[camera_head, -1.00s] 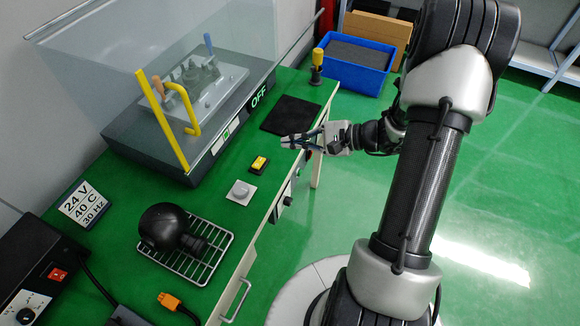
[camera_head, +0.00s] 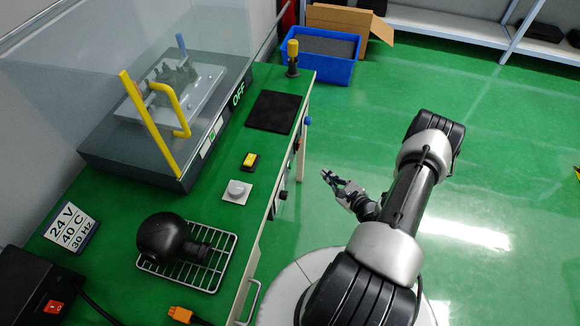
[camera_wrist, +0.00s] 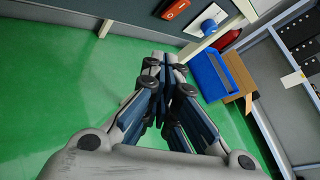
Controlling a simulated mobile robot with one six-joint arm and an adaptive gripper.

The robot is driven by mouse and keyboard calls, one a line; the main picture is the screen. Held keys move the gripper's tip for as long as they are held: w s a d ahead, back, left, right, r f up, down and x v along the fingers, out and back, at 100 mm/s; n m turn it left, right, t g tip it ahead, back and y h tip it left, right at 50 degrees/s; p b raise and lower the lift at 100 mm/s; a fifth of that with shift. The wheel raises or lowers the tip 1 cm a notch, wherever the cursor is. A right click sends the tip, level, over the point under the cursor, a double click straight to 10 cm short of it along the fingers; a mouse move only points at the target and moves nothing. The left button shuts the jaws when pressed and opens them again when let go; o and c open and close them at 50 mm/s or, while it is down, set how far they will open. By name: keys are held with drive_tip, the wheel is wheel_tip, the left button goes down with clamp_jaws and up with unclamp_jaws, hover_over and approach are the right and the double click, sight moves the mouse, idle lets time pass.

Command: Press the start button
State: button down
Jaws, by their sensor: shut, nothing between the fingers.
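I cannot tell by a label which control is the start button. The grey machine's front has a small green button (camera_head: 212,135) beside a lit OFF display (camera_head: 239,94). On the bench's front side are a blue round button (camera_head: 308,120) and a black knob (camera_head: 283,194). The wrist view shows the blue button (camera_wrist: 209,25) on a white plate, beside a red-orange switch (camera_wrist: 172,8). My gripper (camera_head: 325,174) is shut and empty, right of the bench's front side and apart from it. Its fingertips meet in the wrist view (camera_wrist: 165,60), below the blue button.
The green bench top holds a yellow button box (camera_head: 249,160), a pale round button on a plate (camera_head: 237,191), a black mat (camera_head: 274,112) and a black lamp-shaped object on a wire rack (camera_head: 222,263). A blue bin (camera_head: 335,72) stands behind.

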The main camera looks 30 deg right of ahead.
sight(291, 166)
drive_tip(key=w+a, duration=0.5)
drive_tip(key=w, duration=0.1)
drive_tip(key=shift+w+a+p, duration=0.4)
drive_tip(key=shift+w+a, duration=0.1)
idle(1.6)
drive_tip(key=shift+w+a, duration=0.2)
drive_tip(key=shift+w+a, duration=0.25)
drive_tip(key=shift+w, duration=0.1)
idle(0.7)
drive_tip(key=shift+s+d, duration=0.55)
drive_tip(key=shift+s, duration=0.1)
idle(0.3)
